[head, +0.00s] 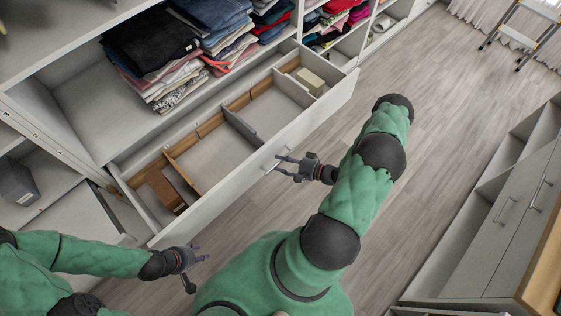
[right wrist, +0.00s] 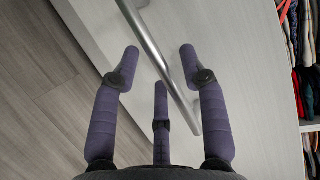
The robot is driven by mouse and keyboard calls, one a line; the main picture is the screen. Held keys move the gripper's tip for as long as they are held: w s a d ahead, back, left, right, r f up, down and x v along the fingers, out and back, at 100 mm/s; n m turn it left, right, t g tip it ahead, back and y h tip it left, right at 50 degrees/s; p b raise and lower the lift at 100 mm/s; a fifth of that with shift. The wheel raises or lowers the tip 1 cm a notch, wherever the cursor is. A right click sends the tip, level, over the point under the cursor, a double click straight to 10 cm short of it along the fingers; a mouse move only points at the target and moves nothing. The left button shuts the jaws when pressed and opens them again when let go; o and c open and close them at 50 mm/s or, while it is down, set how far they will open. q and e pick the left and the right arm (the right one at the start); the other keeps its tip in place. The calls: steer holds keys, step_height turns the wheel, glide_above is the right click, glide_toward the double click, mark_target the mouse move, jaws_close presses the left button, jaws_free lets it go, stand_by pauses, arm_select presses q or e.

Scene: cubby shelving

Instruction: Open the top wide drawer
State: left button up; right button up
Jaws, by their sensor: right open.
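The top wide drawer (head: 232,185) is pulled out from the shelving, and its divided inside shows in the head view. A metal bar handle (head: 270,167) is on its front panel. My right gripper (head: 281,166) is at the handle with its fingers apart. In the right wrist view, the handle (right wrist: 150,45) runs diagonally between the spread fingers of the gripper (right wrist: 160,70); I cannot tell whether any finger touches it. My left gripper (head: 200,268) is open and empty, near the left end of the drawer front.
The drawer holds a brown box (head: 166,190) at the left and a beige box (head: 310,81) at the right. Folded clothes (head: 165,60) lie on the shelf above. A cabinet (head: 500,215) stands at the right. The wooden floor (head: 430,150) between is clear. A stepladder (head: 520,35) stands far back.

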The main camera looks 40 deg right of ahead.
steer(key=v, duration=1.1)
steer(key=shift+a, duration=0.15)
